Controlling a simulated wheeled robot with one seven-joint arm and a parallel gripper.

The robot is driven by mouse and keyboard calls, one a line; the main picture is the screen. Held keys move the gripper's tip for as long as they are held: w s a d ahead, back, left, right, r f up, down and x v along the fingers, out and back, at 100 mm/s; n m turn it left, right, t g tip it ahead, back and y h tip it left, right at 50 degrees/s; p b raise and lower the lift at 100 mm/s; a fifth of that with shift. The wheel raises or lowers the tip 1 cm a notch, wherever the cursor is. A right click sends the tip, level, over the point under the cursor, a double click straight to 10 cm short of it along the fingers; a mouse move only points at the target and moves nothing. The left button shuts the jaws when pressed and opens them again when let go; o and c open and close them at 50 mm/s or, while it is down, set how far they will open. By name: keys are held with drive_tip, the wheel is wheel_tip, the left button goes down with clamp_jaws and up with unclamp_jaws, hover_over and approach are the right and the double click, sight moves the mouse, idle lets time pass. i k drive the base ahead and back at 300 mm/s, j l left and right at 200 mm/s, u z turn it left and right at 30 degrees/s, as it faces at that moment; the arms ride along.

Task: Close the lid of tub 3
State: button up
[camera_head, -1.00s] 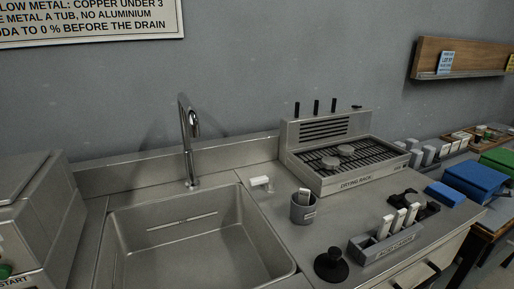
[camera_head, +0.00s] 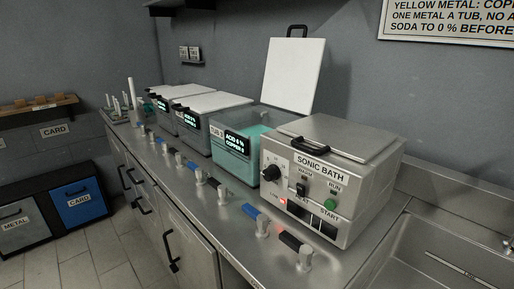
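Tub 3 (camera_head: 238,170) stands on the steel counter in the head view, between another tub and the sonic bath. It carries a small "TUB 3" label and a dark display that reads about acid 6 % and copper 6. Its white lid (camera_head: 291,75) stands raised, nearly upright, at the back of the tub. A black handle (camera_head: 297,29) sits at the lid's top edge. Teal liquid (camera_head: 262,128) shows inside the open tub. The sonic bath hides part of tub 3's right side. My gripper is not in view.
The sonic bath (camera_head: 325,190) with a closed lid stands right of tub 3. Two tubs with lids down, one of them a nearer tub (camera_head: 203,125), stand to the left. Several blue and black taps line the counter's front edge (camera_head: 195,205). A sink (camera_head: 440,255) is at the right.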

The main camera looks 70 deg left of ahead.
sight(293, 66)
drive_tip(key=j+u, duration=0.1)
drive_tip(key=j, duration=0.3)
drive_tip(key=i+j+u, duration=0.1)
drive_tip(key=j, duration=0.3)
drive_tip(key=i+j, duration=0.15)
drive_tip(key=j, duration=0.25)
drive_tip(key=i+j+u, duration=0.15)
drive_tip(key=j, duration=0.25)
drive_tip(key=i+j+u, duration=0.1)
drive_tip(key=j, duration=0.3)
